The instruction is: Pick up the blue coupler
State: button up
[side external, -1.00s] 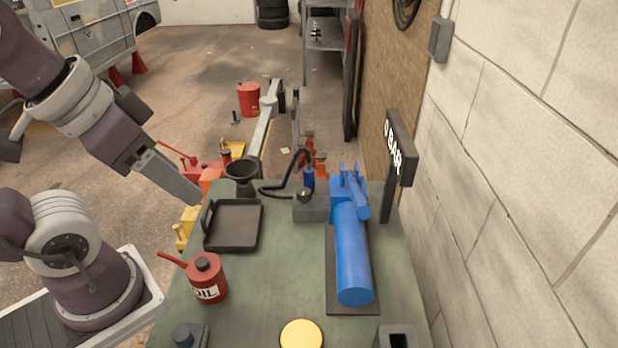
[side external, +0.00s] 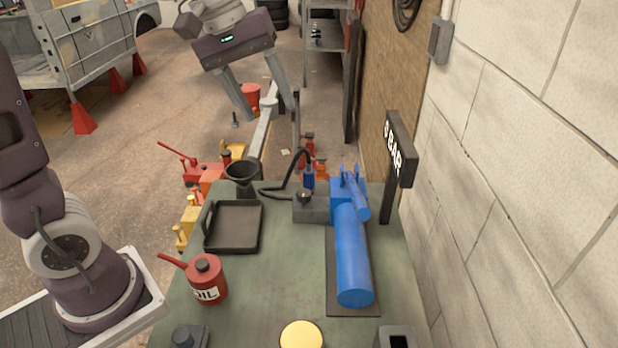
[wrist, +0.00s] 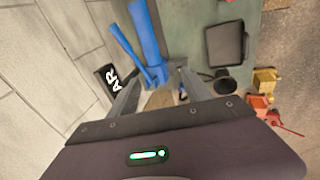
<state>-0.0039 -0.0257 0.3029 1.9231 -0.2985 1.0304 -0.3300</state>
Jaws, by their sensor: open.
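The small blue coupler (side external: 308,178) appears upright at the far edge of the green bench, by a curved black hose (side external: 285,186). In the wrist view a small blue piece (wrist: 183,96), probably the coupler, shows close to one finger and is partly hidden. My gripper (side external: 267,112) is open and empty, raised beyond the far end of the bench with its fingers pointing down. In the side view it is above and left of the coupler, clearly apart from it.
A large blue cylinder (side external: 353,255) lies on a dark plate, right of a grey block (side external: 311,210). A black tray (side external: 232,228), funnel (side external: 241,172) and red oil can (side external: 206,281) are on the left. The bench's middle is clear.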

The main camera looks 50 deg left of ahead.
jog(key=w+a+f+n+g, duration=0.1)
jog(key=w+a+f+n, duration=0.5)
jog(key=w, duration=0.6)
jog(key=n+g+y, duration=0.2)
jog(key=n, duration=0.1)
send_over(309, 170)
jog(key=f, duration=1.5)
jog(key=shift+s+a+f, duration=0.15)
jog(key=shift+s+f, duration=0.05)
jog(key=shift+f, duration=0.15)
jog(key=f, duration=0.8)
jog(key=w+f, duration=0.1)
jog(key=f, duration=0.3)
jog(key=shift+a+f, duration=0.1)
jog(key=shift+f, duration=0.25)
grip_shut()
